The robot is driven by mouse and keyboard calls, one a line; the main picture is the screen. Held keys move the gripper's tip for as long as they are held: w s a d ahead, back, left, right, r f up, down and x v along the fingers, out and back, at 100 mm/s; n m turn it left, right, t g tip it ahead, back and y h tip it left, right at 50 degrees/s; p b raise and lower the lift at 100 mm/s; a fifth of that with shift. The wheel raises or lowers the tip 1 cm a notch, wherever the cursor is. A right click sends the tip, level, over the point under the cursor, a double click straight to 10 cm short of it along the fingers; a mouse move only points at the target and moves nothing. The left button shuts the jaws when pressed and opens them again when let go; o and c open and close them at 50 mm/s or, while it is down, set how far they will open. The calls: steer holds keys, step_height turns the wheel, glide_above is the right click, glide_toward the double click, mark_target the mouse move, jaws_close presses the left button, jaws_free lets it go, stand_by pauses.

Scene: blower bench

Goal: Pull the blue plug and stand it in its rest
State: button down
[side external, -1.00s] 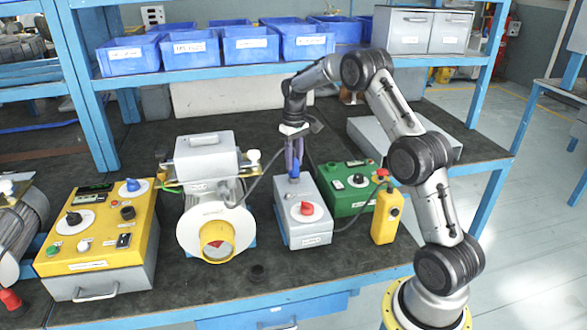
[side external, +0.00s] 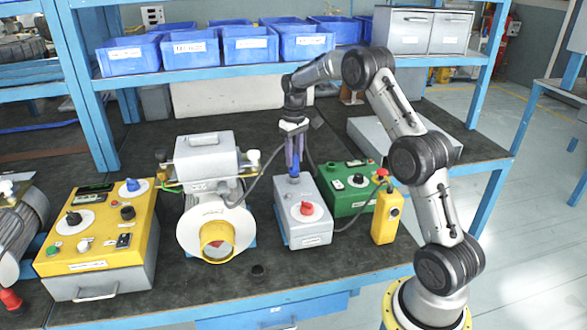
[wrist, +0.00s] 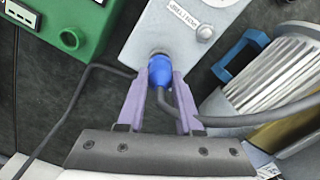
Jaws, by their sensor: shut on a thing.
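The blue plug (side external: 294,168) is between the purple fingers of my gripper (side external: 294,162), above the back end of the grey box (side external: 309,226) with a red knob. In the wrist view, the plug (wrist: 160,70) sits between the fingertips of my gripper (wrist: 160,80), shut on it. A dark cable runs from the plug toward the right. The plug's front end is at a round socket ring (wrist: 158,53) on the box; I cannot tell whether it is still partly inside. A small dark round piece (side external: 257,270) lies on the bench; I cannot tell if it is the rest.
A blower (side external: 215,225) with a yellow outlet stands left of the grey box. A green box (side external: 347,198) and a yellow pendant (side external: 386,217) stand to the right. A yellow control box (side external: 95,235) is at far left. The front bench strip is mostly clear.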

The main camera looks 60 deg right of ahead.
steer(key=shift+r, duration=1.5)
step_height(320, 180, up, 18)
steer(key=s+a+n, duration=0.3)
steer(key=a, duration=1.1)
steer(key=s+a+n, duration=0.3)
steer(key=s+a, duration=0.1)
steer(key=a, duration=1.1)
step_height(320, 180, down, 26)
steer(key=shift+w, duration=0.15)
steer(key=shift+d+n, duration=0.1)
steer(key=shift+n, duration=0.2)
